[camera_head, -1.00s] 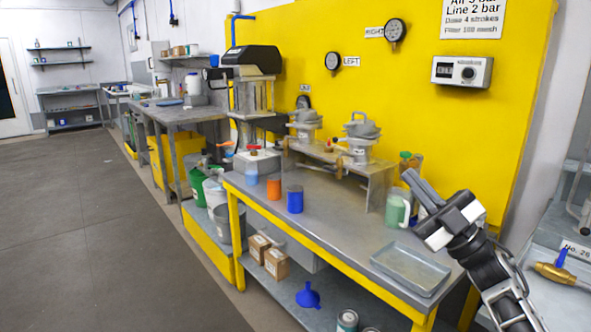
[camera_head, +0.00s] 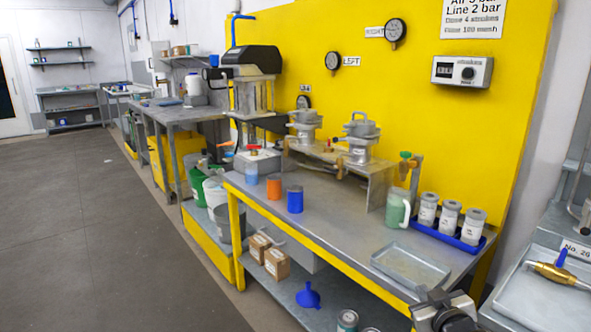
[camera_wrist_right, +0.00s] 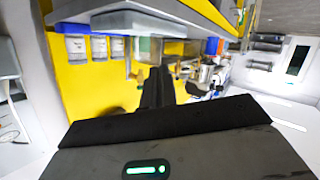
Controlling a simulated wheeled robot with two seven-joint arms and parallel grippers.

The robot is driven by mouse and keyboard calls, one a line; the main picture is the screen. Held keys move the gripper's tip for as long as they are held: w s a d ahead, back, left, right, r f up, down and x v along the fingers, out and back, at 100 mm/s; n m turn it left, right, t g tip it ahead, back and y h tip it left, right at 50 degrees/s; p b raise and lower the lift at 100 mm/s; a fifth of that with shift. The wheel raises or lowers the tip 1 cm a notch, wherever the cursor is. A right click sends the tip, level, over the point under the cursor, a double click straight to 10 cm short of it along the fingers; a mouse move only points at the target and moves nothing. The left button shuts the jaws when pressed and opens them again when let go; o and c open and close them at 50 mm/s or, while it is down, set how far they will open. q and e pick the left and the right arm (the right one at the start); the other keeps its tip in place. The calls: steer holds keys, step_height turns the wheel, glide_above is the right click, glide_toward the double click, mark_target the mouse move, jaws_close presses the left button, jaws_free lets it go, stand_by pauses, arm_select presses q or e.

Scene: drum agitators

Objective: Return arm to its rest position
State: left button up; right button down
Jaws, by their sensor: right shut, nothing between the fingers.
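My right arm shows only at the bottom right of the head view, where a dark and grey piece of my right gripper (camera_head: 440,308) sits by the front right corner of the yellow-framed table (camera_head: 335,215). Its fingertips are hard to make out there. In the right wrist view the dark fingers (camera_wrist_right: 157,82) are together and empty, pointing toward the bench and yellow wall, which appear upside down. My left gripper is not in view.
A metal tray (camera_head: 411,268) lies at the table's right end, close to my right arm. Behind it are a green jug (camera_head: 397,208) and a blue tray (camera_head: 466,245) with three grey canisters. The floor (camera_head: 110,240) at left is clear.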

steer(key=s+a+f+g+y, duration=0.1)
steer(key=s+a+f, duration=0.3)
steer(key=s, duration=0.6)
steer(key=s+a+f+g+y, duration=0.1)
steer(key=s+a+f, duration=0.3)
steer(key=s, duration=0.6)
steer(key=s+a+f+g+y, duration=0.1)
steer(key=s+a+f, duration=0.3)
steer(key=s, duration=0.6)
steer(key=shift+a+f+m+g, duration=0.15)
steer(key=shift+a+m+g, duration=0.15)
steer(key=shift+a+g, duration=0.45)
steer(key=shift+w, duration=0.1)
